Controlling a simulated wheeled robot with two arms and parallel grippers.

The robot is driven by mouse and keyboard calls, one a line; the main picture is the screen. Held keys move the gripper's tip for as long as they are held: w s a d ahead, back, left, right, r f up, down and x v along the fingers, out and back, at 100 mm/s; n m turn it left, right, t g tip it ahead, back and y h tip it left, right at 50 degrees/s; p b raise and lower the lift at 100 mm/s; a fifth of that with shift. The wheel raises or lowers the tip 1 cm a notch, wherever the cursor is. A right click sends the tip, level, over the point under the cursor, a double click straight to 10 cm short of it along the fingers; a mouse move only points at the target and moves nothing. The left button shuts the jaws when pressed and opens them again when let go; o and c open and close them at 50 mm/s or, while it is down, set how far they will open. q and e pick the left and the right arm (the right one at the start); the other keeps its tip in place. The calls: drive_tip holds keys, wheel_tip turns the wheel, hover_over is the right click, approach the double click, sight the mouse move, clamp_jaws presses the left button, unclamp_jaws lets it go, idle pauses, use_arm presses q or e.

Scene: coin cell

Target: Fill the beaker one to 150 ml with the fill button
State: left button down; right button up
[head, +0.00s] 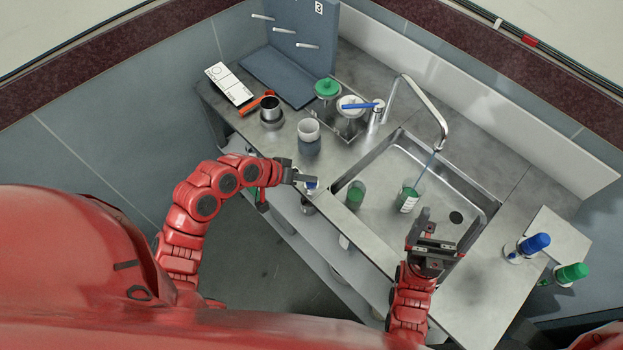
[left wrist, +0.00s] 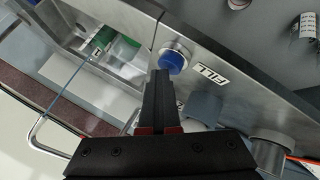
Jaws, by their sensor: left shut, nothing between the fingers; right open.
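The fill button (left wrist: 174,60) is a blue cap in a metal ring beside a FILL label (left wrist: 210,75); in the head view it is mostly hidden by my left gripper (head: 307,181). That gripper is shut and empty, its tips (left wrist: 160,76) at the button's edge; I cannot tell if they touch it. A labelled beaker (head: 408,200) with green in it stands in the sink under the tap (head: 432,112). A thin blue stream runs from the tap down to it. The liquid level is unreadable. My right gripper (head: 446,232) is open and empty over the sink's front side.
A second green beaker (head: 355,194) stands at the sink's left side. Blue-topped (head: 535,243) and green-topped (head: 572,273) bottles stand at right.

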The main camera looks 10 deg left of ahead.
sight(308, 184)
use_arm(q)
drive_tip(key=shift+r, duration=0.1)
idle(0.5)
drive_tip(key=shift+r+p, duration=0.8)
wheel_tip(308, 184, up, 5)
drive_tip(key=p, duration=0.4)
drive_tip(key=shift+r, duration=0.1)
idle(0.4)
